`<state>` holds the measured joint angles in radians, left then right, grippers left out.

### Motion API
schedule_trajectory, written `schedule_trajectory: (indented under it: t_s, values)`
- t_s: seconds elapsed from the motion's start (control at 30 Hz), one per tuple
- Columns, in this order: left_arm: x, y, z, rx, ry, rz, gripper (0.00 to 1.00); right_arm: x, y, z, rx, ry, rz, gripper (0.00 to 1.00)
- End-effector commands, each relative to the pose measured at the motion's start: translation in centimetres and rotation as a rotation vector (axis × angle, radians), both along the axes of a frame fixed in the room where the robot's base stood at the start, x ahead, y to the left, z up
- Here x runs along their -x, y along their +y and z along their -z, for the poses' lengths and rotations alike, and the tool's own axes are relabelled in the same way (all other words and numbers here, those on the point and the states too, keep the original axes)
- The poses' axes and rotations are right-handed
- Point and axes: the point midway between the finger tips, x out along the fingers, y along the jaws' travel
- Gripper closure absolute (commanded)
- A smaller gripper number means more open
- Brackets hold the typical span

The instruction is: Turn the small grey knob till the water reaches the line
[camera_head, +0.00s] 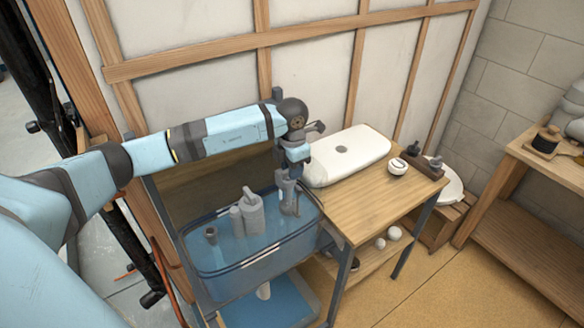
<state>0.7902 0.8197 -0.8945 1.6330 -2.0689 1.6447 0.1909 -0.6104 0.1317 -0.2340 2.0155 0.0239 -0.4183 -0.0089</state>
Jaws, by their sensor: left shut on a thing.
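A clear tank (208,272) with a dark blue rim stands in the frame at the left of the bench, with bluish water (228,255) in it. A pale line (280,247) runs along its front wall; I cannot tell exactly how the water level stands against it. A grey fill-valve body (252,213) stands upright in the tank. My left gripper (289,208) points down at the tank's right end, beside the valve body. Its fingers are shut on a small grey part, apparently the knob, which they mostly hide. My right gripper is out of view.
A white cistern lid (347,155) lies on the wooden bench top (362,208). A small white object (397,166) and a dark-topped block (424,160) lie to its right. A small dark cup (211,236) is in the tank's left part. A stud wall rises behind.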

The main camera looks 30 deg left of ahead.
Motion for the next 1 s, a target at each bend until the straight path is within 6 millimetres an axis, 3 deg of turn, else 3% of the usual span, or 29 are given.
schedule_trajectory:
  t_s: [0.17,0.2,0.23,0.53,0.67,1.0]
  values:
    - [-0.1,0.0,-0.1,0.000,-0.002,0.000,0.96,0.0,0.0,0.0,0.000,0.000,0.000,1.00]
    - [-0.1,0.0,-0.1,0.000,-0.002,0.000,0.67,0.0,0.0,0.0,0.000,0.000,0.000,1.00]
    - [-0.1,0.0,-0.1,0.000,-0.002,0.000,0.61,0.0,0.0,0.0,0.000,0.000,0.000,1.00]
    - [0.0,0.0,-0.2,0.000,-0.001,0.001,0.61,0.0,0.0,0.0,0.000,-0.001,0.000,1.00]
    - [-0.1,0.0,-1.2,0.001,-0.003,0.001,0.61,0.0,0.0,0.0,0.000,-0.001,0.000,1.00]
    - [-0.1,0.1,-8.5,-0.001,-0.006,0.001,0.61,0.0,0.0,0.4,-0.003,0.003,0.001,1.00]
